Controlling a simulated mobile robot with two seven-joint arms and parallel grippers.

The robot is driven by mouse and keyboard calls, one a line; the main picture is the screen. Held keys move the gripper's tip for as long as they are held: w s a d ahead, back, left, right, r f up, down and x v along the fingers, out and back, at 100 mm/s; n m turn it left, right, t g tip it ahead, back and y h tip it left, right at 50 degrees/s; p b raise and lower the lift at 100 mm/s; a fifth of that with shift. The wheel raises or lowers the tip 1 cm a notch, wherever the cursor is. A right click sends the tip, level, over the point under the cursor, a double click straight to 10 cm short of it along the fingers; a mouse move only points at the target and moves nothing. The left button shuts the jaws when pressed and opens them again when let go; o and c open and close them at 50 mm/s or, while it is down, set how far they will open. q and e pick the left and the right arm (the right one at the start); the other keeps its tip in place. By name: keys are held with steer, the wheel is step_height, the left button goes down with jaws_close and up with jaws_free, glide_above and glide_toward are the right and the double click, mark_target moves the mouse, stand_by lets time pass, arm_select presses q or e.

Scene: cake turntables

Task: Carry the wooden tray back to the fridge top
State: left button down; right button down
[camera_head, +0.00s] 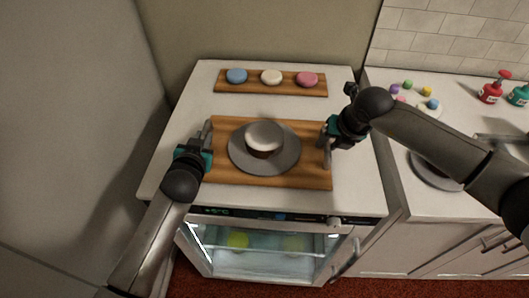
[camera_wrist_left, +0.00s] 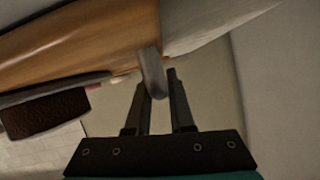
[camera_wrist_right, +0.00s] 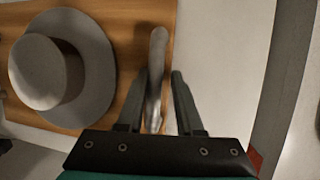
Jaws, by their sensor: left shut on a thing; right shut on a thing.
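The wooden tray (camera_head: 225,173) sits on or just above the white fridge top (camera_head: 350,185); I cannot tell if it touches. It bears a grey turntable (camera_head: 286,160) with a brown cake (camera_head: 264,152) topped in white. My left gripper (camera_head: 207,155) is shut on the tray's left handle, seen in the left wrist view (camera_wrist_left: 152,75). My right gripper (camera_head: 327,148) is shut on the right handle, seen in the right wrist view (camera_wrist_right: 156,75). The tray looks level in the head view.
Behind the tray, a wooden board (camera_head: 255,87) holds blue, cream and pink discs. The lit fridge front (camera_head: 265,250) is below.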

arm_select(q)
steer(key=c, duration=1.2)
jaws_free()
steer(key=shift+s+d+f, duration=0.1)
steer(key=shift+d+f, duration=0.05)
steer(key=shift+d, duration=0.2)
arm_select(e)
steer(key=c, duration=0.9)
jaws_free()
steer(key=shift+a+r, duration=0.1)
steer(key=shift+a, duration=0.4)
arm_select(q)
steer(key=o, duration=0.4)
steer(key=shift+a, duration=0.1)
steer(key=shift+c, duration=0.2)
arm_select(e)
steer(key=shift+o, duration=1.4)
steer(key=shift+d, duration=0.1)
arm_select(q)
steer(key=shift+o, duration=0.3)
steer(key=shift+a, duration=0.1)
arm_select(e)
steer(key=shift+o, duration=0.3)
steer(key=shift+d, duration=0.1)
steer(key=shift+d, duration=0.1)
